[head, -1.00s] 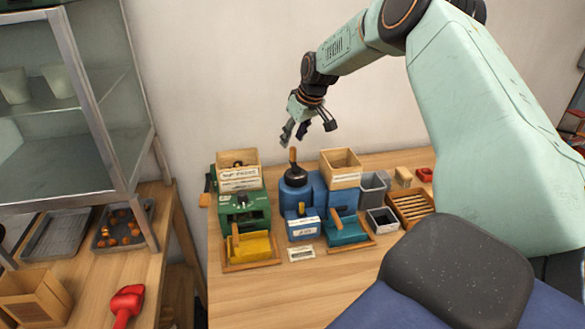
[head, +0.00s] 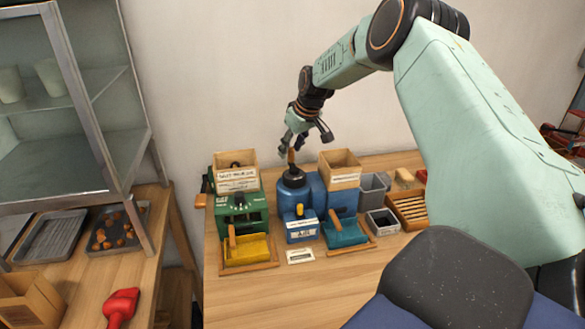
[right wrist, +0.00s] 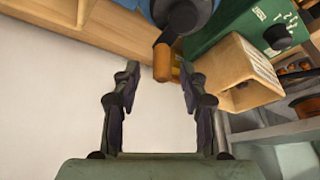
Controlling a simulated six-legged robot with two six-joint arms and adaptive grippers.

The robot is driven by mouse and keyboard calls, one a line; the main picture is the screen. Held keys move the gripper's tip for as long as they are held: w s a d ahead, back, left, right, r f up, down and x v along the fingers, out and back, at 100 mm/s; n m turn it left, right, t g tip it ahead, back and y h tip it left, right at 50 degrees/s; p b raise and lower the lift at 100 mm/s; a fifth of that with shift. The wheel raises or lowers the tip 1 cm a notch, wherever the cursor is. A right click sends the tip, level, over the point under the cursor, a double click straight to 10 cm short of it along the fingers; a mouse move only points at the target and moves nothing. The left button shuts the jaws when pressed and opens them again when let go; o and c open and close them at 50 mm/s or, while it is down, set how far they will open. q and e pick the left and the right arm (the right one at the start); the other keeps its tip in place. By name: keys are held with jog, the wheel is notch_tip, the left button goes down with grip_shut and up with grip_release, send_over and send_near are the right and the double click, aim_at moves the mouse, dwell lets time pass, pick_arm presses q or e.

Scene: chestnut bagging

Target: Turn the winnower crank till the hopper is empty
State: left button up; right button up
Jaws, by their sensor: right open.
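The blue machine (head: 317,190) has a black hub on top with an upright wooden crank handle (head: 291,158). The same crank handle (right wrist: 162,62) shows in the right wrist view, on a dark crank arm. My right gripper (head: 297,146) is open just above the handle. In the right wrist view my open right gripper (right wrist: 160,75) has one finger on each side of the handle's end, with gaps on both sides. A labelled wooden hopper (head: 340,172) sits on the blue machine; its contents are hidden. My left gripper is not in view.
A green machine (head: 241,215) with its own wooden box (head: 236,182) and a yellow tray (head: 247,249) stands close at left. A teal tray (head: 345,232), grey bins (head: 373,188) and a slatted crate (head: 408,210) are at right. The table's front (head: 270,295) is clear.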

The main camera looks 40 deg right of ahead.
jog(key=shift+a+r, duration=0.1)
jog(key=shift+a, duration=0.1)
jog(key=shift+w+d+f, duration=0.1)
jog(key=shift+w+f, duration=0.05)
jog(key=shift+f, duration=0.2)
jog(key=shift+d+f+b, duration=0.1)
jog(key=shift+f+b, duration=0.15)
jog(key=shift+b, duration=0.05)
jog(key=shift+f, duration=0.1)
jog(key=shift+f, duration=0.1)
jog(key=shift+f+b, duration=0.3)
jog(key=shift+b, duration=0.1)
jog(key=shift+f, duration=0.15)
